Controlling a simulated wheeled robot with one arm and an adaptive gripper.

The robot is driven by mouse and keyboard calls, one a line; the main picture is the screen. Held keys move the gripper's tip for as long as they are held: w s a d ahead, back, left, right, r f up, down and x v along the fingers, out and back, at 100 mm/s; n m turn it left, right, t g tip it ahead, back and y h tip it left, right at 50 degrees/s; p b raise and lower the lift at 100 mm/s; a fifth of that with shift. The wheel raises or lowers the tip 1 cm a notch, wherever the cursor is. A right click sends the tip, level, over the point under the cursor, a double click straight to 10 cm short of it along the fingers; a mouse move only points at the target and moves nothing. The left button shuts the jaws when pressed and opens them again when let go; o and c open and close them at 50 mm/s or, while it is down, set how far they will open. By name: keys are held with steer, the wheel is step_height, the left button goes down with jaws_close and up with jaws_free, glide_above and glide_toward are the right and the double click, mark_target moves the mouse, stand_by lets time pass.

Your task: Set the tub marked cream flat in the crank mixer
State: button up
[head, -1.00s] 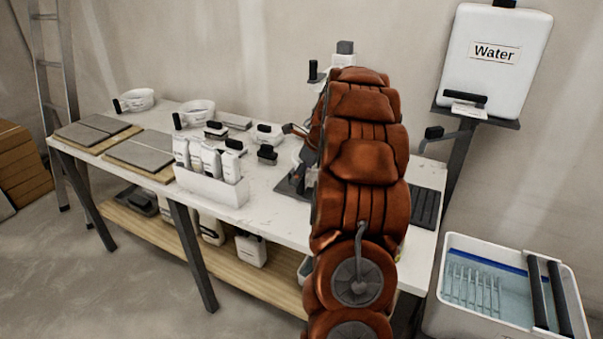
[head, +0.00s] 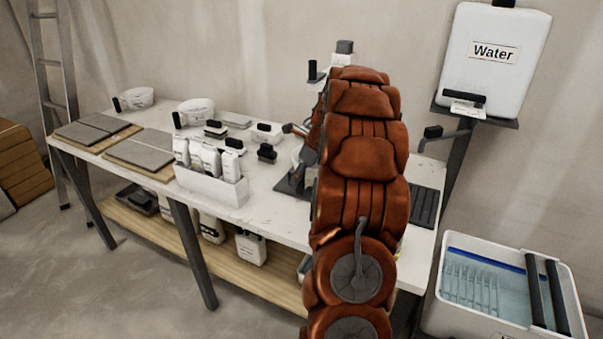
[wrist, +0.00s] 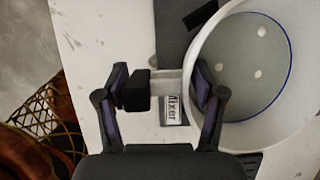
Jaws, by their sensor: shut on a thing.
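In the wrist view a round white tub (wrist: 213,50) with a blue line inside lies at the right. It holds grey contents with a few pale spots. A black grip (wrist: 136,90) on a pale stem sits at its left. My gripper (wrist: 162,88) is shut on the tub at this handle, with one finger on each side. No cream mark is readable on it. A "Mixer" label (wrist: 172,108) shows below the handle. In the head view the mixer's dark base (head: 291,187) shows beside my arm, which hides most of the mixer and my gripper.
Two white handled tubs (head: 134,98) (head: 195,112) stand at the back left of the bench. Grey tiles (head: 138,152) lie on boards at the left. A water tank (head: 494,60) and a water-filled box (head: 470,265) are at the right.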

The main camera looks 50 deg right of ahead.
steer(key=shift+f, duration=0.9)
stand_by(1.0)
steer(key=o, duration=1.8)
steer(key=shift+r, duration=0.1)
steer(key=v, duration=1.2)
